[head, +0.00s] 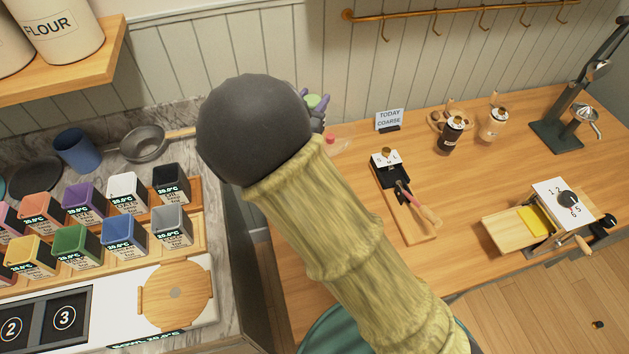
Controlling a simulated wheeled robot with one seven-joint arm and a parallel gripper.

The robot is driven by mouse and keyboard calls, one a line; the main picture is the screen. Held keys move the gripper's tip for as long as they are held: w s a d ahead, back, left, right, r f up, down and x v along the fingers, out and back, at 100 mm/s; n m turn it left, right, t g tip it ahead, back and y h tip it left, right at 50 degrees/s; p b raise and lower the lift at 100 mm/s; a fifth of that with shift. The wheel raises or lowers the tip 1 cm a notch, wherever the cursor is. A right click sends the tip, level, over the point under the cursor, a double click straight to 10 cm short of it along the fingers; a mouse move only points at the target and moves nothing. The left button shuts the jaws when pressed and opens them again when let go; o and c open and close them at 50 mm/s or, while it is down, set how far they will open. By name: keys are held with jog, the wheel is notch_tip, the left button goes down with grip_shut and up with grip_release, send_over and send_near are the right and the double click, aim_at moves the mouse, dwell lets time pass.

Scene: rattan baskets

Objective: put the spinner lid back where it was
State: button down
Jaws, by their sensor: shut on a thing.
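My gripper (315,104) shows only in part, as purple fingers past the dark ball of my arm, near the back wall at the left end of the wooden counter. It is shut on a small pale green thing (313,100). This may be the spinner lid, but too little of it shows to be sure. My arm hides what lies below and left of the gripper. I cannot make out the spinner itself.
The wooden counter (365,235) holds a sign (389,119), a black tool on a board (393,180), two jars (452,134) and a slicer-like device (540,222). Coloured canisters (75,243), a blue cup (77,149) and a grey pan (143,144) crowd the left counter.

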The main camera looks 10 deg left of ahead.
notch_tip(320, 180, down, 13)
jog(key=b, duration=0.9)
jog(key=shift+w, duration=0.4)
jog(key=shift+f, duration=0.15)
jog(key=shift+f, duration=2.8)
jog(key=shift+f, duration=0.1)
jog(key=shift+f, duration=2)
jog(key=shift+f, duration=0.1)
